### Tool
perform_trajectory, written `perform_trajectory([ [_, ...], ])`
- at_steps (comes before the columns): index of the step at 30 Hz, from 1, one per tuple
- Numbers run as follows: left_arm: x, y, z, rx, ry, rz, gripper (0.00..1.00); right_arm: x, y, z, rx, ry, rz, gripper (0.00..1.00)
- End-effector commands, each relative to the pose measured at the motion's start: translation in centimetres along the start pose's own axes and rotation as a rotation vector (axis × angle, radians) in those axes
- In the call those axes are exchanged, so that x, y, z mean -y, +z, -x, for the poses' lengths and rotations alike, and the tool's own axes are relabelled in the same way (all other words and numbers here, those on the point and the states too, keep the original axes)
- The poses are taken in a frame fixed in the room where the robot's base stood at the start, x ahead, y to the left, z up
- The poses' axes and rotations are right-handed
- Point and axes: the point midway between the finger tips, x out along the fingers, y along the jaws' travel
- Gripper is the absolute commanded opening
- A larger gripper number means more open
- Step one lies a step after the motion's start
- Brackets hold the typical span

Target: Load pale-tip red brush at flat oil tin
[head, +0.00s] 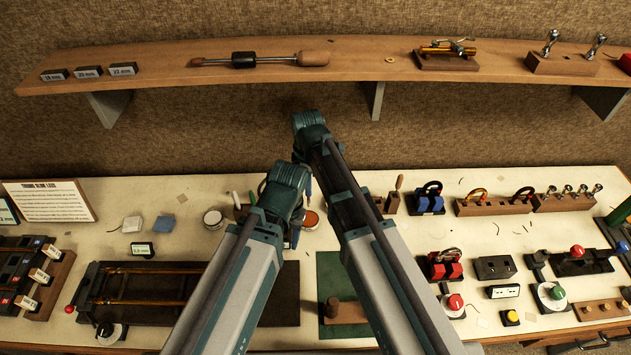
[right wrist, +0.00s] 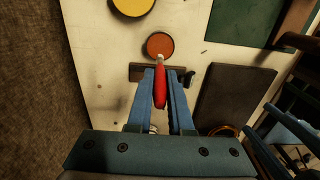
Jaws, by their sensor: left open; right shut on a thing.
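My right gripper (right wrist: 160,80) is shut on a red brush (right wrist: 160,92) with a pale tip (right wrist: 160,58). In the right wrist view the tip overlaps the lower rim of a round orange-red tin (right wrist: 160,45); I cannot tell whether it touches the contents. That tin also shows in the head view (head: 311,220), beside my arms. A yellow tin (right wrist: 132,5) lies beyond it; no label shows which is the flat oil tin. In the head view my right gripper (head: 308,187) is mostly hidden by my arm. My left gripper (head: 293,238) is open, mostly hidden, left of that tin.
A dark brush rack (right wrist: 140,73) lies beneath my right gripper. A pale tin (head: 213,218) and upright white and green handles (head: 252,198) are left of my arms. A brown mat (head: 286,300) and green mat (head: 330,268) lie nearer. A shelf (head: 180,72) runs above.

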Motion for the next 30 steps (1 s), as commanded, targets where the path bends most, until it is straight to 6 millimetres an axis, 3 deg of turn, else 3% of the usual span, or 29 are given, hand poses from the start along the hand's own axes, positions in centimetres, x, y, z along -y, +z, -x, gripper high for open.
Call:
perform_trajectory([
  [11,-0.1,0.0,-0.6,0.000,0.000,-0.001,0.50,0.1,-0.1,-0.6,0.000,0.000,0.002,0.00],
  [30,-0.5,-0.3,-5.9,0.000,-0.002,-0.008,0.50,0.1,-0.1,-6.0,0.000,0.000,0.001,0.00],
])
